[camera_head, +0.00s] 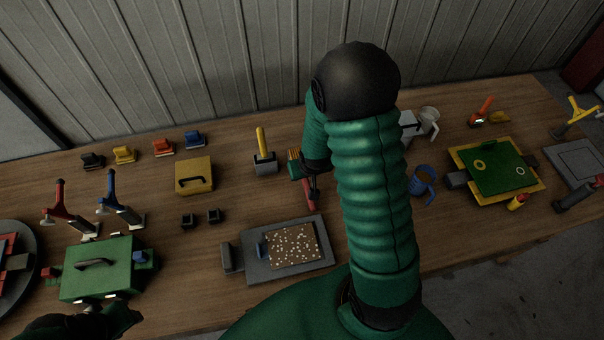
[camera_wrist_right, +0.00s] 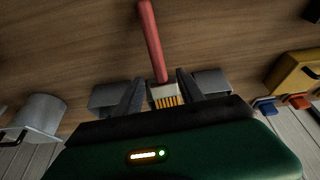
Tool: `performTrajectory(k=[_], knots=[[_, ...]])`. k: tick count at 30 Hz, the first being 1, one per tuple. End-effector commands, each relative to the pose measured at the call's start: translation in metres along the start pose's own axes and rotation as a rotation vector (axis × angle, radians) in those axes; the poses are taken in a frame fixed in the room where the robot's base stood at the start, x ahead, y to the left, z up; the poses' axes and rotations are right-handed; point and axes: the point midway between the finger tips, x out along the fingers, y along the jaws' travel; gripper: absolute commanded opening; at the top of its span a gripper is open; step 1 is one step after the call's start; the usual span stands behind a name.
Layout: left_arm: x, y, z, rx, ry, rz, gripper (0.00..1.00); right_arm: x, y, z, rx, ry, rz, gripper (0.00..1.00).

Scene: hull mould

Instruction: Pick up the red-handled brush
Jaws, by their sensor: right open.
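The red-handled brush (camera_wrist_right: 151,42) lies on the wooden table. In the right wrist view its handle points away from my gripper, and its pale ferrule and yellow bristles are at the jaws. My right gripper (camera_wrist_right: 158,88) is open, with one dark finger on each side of the ferrule and bristles. I cannot tell whether either finger touches the brush.
A grey tray (camera_head: 284,276) with a speckled brown panel lies in front of the brush. A yellow-handled tool (camera_head: 263,160) stands behind left, and a yellow case (camera_head: 194,176) farther left. A metal cup (camera_wrist_right: 38,116) shows in the wrist view.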

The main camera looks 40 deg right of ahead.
Motion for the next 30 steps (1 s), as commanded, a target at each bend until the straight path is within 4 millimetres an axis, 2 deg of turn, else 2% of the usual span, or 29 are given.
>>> performTrajectory(k=[4, 10, 18, 28, 30], knots=[[-0.002, 0.0, 0.0, 0.0, 0.0, 0.0, 0.36, 0.016, 0.0, -0.001, 0.0, -0.002, 0.0, 0.45], [-0.004, 0.0, -0.001, 0.0, 0.0, 0.0, 0.36, 0.051, 0.0, -0.004, 0.0, -0.002, 0.0, 0.45], [-0.004, 0.0, -0.001, 0.0, 0.0, 0.0, 0.36, 0.056, 0.0, -0.005, 0.0, 0.002, -0.001, 0.45], [-0.004, 0.0, -0.001, 0.0, 0.0, 0.0, 0.36, 0.056, 0.0, -0.005, 0.0, 0.001, 0.0, 0.02], [-0.003, 0.0, -0.001, 0.0, 0.0, 0.0, 0.36, 0.056, 0.0, -0.005, -0.001, 0.001, 0.0, 0.0]])
